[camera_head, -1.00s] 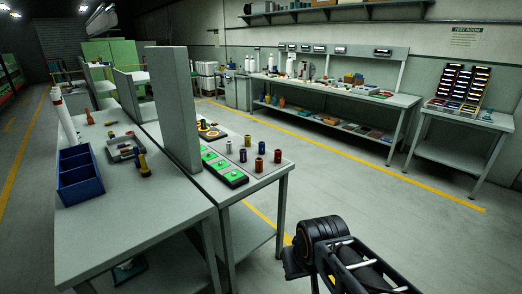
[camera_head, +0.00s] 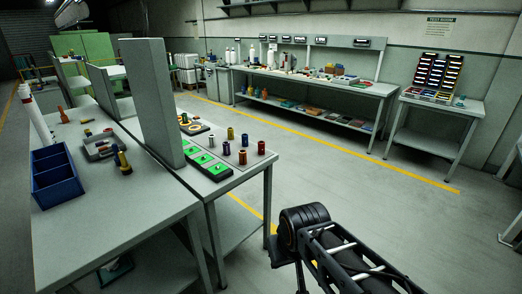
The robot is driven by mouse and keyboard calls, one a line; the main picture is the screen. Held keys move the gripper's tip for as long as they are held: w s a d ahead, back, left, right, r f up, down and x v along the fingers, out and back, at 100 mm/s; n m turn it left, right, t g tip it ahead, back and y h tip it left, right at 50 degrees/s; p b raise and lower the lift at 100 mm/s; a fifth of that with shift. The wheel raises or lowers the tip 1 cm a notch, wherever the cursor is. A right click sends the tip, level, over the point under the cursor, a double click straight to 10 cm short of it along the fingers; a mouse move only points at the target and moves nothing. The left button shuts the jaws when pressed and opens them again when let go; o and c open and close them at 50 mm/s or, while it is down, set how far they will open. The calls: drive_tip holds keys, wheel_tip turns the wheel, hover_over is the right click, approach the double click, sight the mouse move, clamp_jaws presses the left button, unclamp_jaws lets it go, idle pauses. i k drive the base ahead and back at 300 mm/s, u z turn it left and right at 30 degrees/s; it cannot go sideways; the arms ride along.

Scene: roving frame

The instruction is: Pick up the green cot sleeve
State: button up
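I cannot single out the green cot sleeve for certain. A group of small spool-like sleeves in red, blue, yellow and dark tones stands on the near bench (camera_head: 238,182); a red one (camera_head: 261,147) and a yellow one (camera_head: 230,133) are clear. Bright green squares lie on a dark strip (camera_head: 218,168) beside them. A small teal-green item (camera_head: 460,102) is on the right-hand table, too small to identify. My black arm reaches in from the bottom right, over the floor and apart from the benches. No gripper fingertips can be made out.
A blue divided bin (camera_head: 55,178) sits on the left bench (camera_head: 110,215). A tall grey panel (camera_head: 150,105) stands between the benches. A long workbench (camera_head: 310,79) and a table with a color rack (camera_head: 438,73) line the far wall. The floor between is clear.

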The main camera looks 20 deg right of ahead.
sight(184, 116)
drive_tip(key=z, duration=1)
drive_tip(key=i, duration=4.7)
drive_tip(key=u, duration=2.5)
drive_tip(key=i, duration=2.45)
drive_tip(key=u, duration=0.05)
